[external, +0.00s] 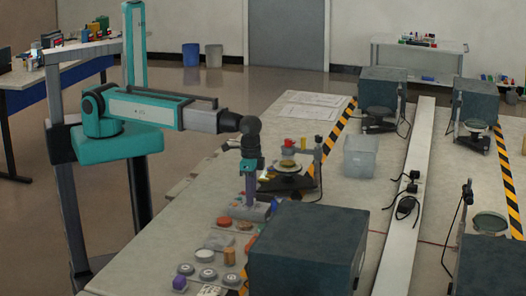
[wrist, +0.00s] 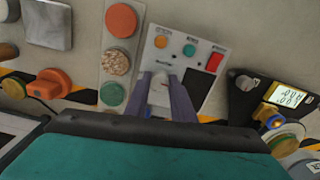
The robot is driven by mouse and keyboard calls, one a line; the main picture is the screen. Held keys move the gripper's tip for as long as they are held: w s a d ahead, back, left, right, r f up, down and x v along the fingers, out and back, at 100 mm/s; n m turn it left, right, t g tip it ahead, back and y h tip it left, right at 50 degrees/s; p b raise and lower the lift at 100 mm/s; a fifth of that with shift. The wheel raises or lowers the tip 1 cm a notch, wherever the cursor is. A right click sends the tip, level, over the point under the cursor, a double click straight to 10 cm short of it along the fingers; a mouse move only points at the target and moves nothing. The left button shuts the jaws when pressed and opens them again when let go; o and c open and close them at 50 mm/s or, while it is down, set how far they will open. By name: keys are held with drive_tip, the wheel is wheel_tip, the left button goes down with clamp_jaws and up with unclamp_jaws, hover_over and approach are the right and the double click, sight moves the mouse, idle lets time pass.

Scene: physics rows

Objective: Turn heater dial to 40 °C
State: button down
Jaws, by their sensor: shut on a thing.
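A pale control panel (wrist: 225,48) in the wrist view carries an orange button, a green button, a red switch and a dark square. The dial (wrist: 160,84), grey-white, is at its lower left. My gripper (wrist: 161,96) is shut on this dial, with one purple finger on each side. The dial's pointer and scale marks are too small or hidden to read. In the external view my gripper (external: 250,203) points straight down onto the panel (external: 237,211) on the bench; the dial is hidden there.
A black device with a lit display (wrist: 288,95) stands right of the panel; its digits are unclear. A strip with round coloured discs (wrist: 117,62) lies close on the left. In the external view a large dark box (external: 305,250) stands just in front.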

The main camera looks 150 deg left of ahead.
drive_tip(key=m, duration=0.4)
drive_tip(key=shift+a+m+b, duration=0.1)
drive_tip(key=shift+m+b, duration=0.25)
drive_tip(key=shift+m, duration=1.65)
drive_tip(key=c, duration=1.5)
unclamp_jaws()
drive_tip(key=shift+r, duration=0.1)
drive_tip(key=shift+r+b, duration=1.55)
drive_tip(key=shift+r, duration=5.3)
